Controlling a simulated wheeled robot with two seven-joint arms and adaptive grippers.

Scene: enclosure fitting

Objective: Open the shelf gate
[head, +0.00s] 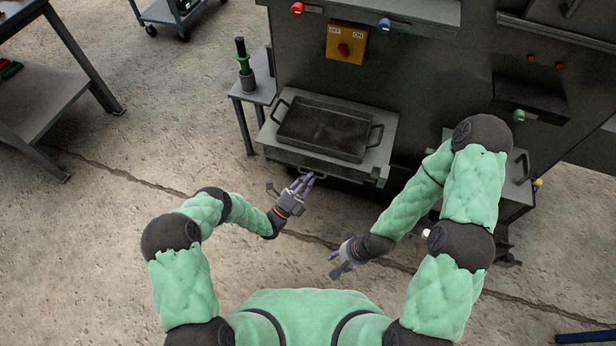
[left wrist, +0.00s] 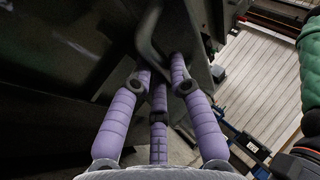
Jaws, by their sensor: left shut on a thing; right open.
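The shelf gate (head: 335,168) is the grey front edge of the shelf, low on the dark machine. A thin grey handle (left wrist: 150,45) shows between the fingertips in the left wrist view. My left gripper (head: 306,181) is at the gate's front, left of its middle, with its purple fingers shut on that handle. In the left wrist view my left gripper (left wrist: 160,75) closes around the bar from both sides; the exact contact is partly hidden by the fingers. My right gripper (head: 338,262) is open and empty, low over the floor and well away from the gate.
A dark tray (head: 325,128) with two side handles lies on the shelf top. A small side table (head: 255,92) with a green-handled tool stands to the left. A yellow switch box (head: 346,44) is on the machine above. The concrete floor ahead of me is clear.

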